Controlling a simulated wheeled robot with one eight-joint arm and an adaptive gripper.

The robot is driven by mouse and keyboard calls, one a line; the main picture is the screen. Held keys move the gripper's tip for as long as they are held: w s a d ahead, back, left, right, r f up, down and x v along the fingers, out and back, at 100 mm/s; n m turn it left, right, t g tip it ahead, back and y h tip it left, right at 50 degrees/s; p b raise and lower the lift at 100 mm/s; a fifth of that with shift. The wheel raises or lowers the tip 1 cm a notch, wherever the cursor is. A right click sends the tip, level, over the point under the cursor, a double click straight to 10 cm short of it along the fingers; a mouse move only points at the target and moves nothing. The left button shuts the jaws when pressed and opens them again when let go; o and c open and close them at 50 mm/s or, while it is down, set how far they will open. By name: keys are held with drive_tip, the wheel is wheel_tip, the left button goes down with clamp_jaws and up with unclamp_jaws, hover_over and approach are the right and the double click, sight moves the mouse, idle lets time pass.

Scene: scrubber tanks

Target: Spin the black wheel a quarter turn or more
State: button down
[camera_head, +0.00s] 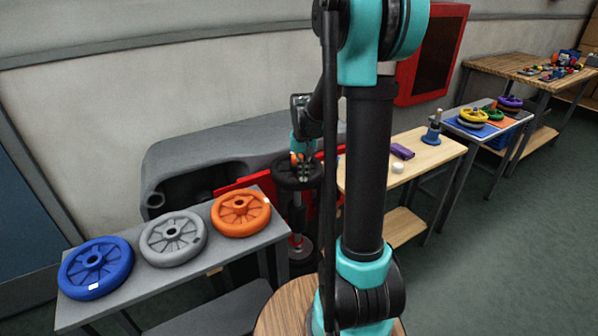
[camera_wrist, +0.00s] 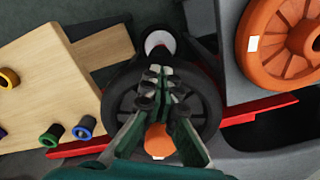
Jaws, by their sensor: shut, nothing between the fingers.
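The black wheel (camera_head: 290,181) is mounted roughly flat on a stand between the grey table and the wooden table. It also shows in the wrist view (camera_wrist: 211,104), with its middle hidden by my fingers. An orange knob or part (camera_wrist: 158,138) shows between my fingers' bases, over the wheel; I cannot tell if it is fixed to the rim. My gripper (camera_head: 303,175) points down over the wheel. In the wrist view its fingertips (camera_wrist: 157,76) are together over the wheel, with nothing held. I cannot tell whether they touch a spoke.
A grey table at left holds a blue wheel (camera_head: 95,267), a grey wheel (camera_head: 173,239) and an orange wheel (camera_head: 241,211). A red bar (camera_wrist: 255,112) runs behind the black wheel. A wooden table (camera_head: 432,152) stands at right. A grey machine (camera_head: 215,152) is behind.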

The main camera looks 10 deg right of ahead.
sight(316, 175)
drive_tip(key=shift+d, duration=0.5)
drive_tip(key=shift+w+d, duration=0.25)
drive_tip(key=shift+d, duration=0.8)
drive_tip(key=shift+w+d, duration=0.3)
drive_tip(key=shift+d, duration=0.2)
drive_tip(key=shift+w+d, duration=0.25)
drive_tip(key=shift+d, duration=0.25)
drive_tip(key=shift+r, duration=3.5)
